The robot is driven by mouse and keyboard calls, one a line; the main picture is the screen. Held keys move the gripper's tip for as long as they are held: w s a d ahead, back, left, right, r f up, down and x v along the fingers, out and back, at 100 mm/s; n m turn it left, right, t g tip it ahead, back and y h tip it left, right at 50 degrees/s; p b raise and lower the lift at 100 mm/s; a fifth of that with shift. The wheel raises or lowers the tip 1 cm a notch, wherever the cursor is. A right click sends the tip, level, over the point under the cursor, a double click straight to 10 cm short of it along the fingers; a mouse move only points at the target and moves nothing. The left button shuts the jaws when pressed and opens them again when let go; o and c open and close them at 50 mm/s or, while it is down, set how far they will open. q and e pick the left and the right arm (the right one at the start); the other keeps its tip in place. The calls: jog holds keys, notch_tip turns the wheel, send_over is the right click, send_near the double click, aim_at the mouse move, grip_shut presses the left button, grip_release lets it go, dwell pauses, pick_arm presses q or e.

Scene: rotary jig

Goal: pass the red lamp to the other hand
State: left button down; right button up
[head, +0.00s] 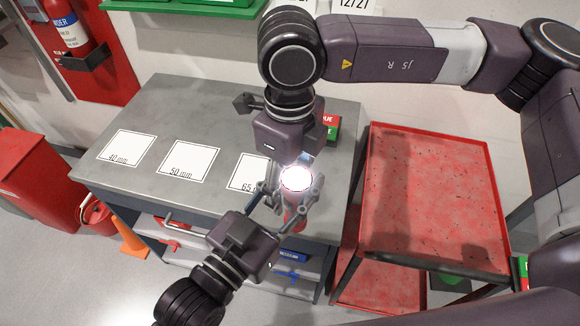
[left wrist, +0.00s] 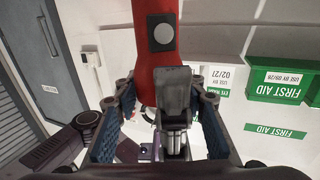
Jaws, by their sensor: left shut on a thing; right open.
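The red lamp (head: 296,179) is between both grippers over the table's front right part. Its bright round lens faces the head camera, and its red body shows just below. My left gripper (head: 289,182) is shut on the lamp. In the left wrist view the red lamp body (left wrist: 151,60), with a grey switch, rises between the left gripper's blue-padded fingers (left wrist: 162,106). A grey finger-like part stands in front of its lower end. My right gripper (head: 292,193) is open and close at the same lamp. The fingers overlap, so its contact with the lamp cannot be told.
The grey table (head: 190,100) carries white size cards (head: 190,160) and a red and green box (head: 331,126) near the lamp. A red cart (head: 430,180) with a bare top stands to the right. Drawers and an orange cone (head: 130,238) are below and left.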

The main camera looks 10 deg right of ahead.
jog(key=shift+f, duration=0.25)
jog(key=c, duration=1.2)
pick_arm(q)
jog(key=c, duration=1.2)
grip_release()
pick_arm(e)
jog(key=shift+c, duration=0.6)
pick_arm(q)
jog(key=shift+o, duration=0.2)
